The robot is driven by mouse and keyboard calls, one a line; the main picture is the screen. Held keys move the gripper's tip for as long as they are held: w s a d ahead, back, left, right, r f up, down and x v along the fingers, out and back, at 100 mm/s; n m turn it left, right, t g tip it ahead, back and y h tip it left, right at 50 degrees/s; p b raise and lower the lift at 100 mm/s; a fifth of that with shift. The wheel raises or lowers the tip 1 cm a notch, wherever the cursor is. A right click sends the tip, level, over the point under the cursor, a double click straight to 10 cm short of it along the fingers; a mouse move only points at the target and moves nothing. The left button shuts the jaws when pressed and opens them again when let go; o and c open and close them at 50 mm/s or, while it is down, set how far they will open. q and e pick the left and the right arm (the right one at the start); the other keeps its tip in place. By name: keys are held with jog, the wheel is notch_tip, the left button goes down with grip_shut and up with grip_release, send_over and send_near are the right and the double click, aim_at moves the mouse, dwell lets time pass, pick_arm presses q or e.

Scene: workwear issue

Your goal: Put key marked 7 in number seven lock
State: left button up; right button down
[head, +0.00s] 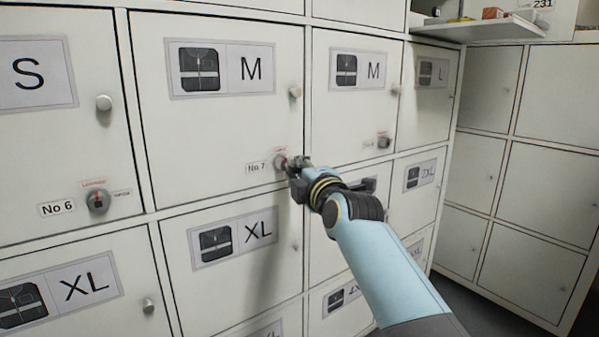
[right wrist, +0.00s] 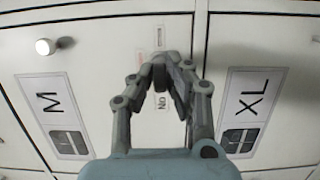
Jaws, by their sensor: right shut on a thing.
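The number seven lock (head: 280,162) is a small round grey lock with red marking at the lower right of a white locker door (head: 205,130). The label "No 7" (head: 258,168) is to its left; part of it shows sideways in the right wrist view (right wrist: 161,102). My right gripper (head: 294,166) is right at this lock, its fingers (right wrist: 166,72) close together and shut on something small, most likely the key. The key and its mark are hidden by the fingers, so I cannot tell whether it is in the lock. My left gripper is out of view.
The No 6 lock (head: 98,201) is on the door to the left, and another lock (head: 384,143) is on the door to the right. Round knobs (head: 296,91) stick out from the doors. A shelf (head: 478,30) holds small items at upper right. Floor shows at lower right.

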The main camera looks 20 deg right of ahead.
dwell(0.3)
jog(key=shift+w+a, duration=0.1)
jog(key=shift+w, duration=0.15)
jog(key=shift+w+a, duration=0.15)
jog(key=shift+w, duration=0.3)
dwell(1.6)
